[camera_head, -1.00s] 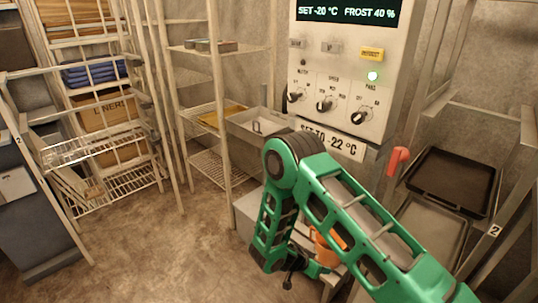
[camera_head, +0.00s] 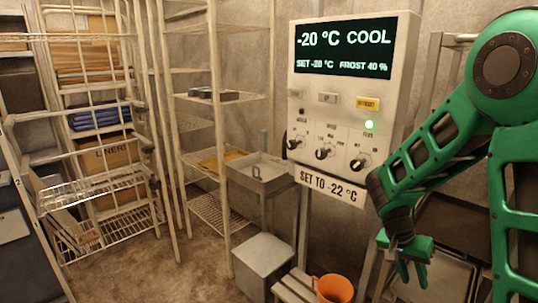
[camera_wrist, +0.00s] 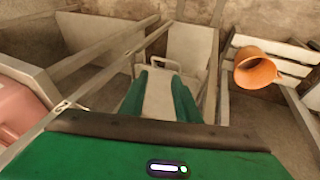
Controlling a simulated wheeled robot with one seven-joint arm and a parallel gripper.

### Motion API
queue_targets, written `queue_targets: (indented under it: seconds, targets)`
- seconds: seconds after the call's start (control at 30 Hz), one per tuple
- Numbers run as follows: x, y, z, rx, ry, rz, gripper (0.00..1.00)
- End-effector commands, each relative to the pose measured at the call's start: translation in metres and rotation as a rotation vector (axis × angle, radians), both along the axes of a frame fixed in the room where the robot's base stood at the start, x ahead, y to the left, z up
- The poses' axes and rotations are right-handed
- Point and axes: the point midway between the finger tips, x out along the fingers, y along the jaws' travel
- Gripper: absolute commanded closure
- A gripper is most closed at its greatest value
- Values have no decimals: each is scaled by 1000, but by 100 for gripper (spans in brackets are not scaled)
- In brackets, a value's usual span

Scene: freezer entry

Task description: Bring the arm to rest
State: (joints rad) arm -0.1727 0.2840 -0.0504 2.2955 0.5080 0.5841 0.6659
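My green arm is folded at the right of the head view, with its elbow raised near the top right corner. The panel's display reads -20 °C COOL, SET -20 °C and FROST 40 %. A label (camera_head: 329,185) under it reads SET TO -22 °C. A green lamp on the panel is lit.
A grey box (camera_head: 262,262) is beside the bench. Wire racks (camera_head: 105,190) stand at the left. Dark trays lie behind my arm.

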Motion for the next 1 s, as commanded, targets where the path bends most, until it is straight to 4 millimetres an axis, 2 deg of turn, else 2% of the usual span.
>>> queue_targets:
  seconds: [0.03,0.2,0.5,0.8,1.0]
  targets:
    - [-11,-8,13,23,2,-4,71]
    - [-56,-26,48,106,33,14,71]
    - [-141,-37,94,265,54,83,71]
    - [-219,-25,119,403,36,197,71]
    - [-243,-19,124,446,24,249,71]
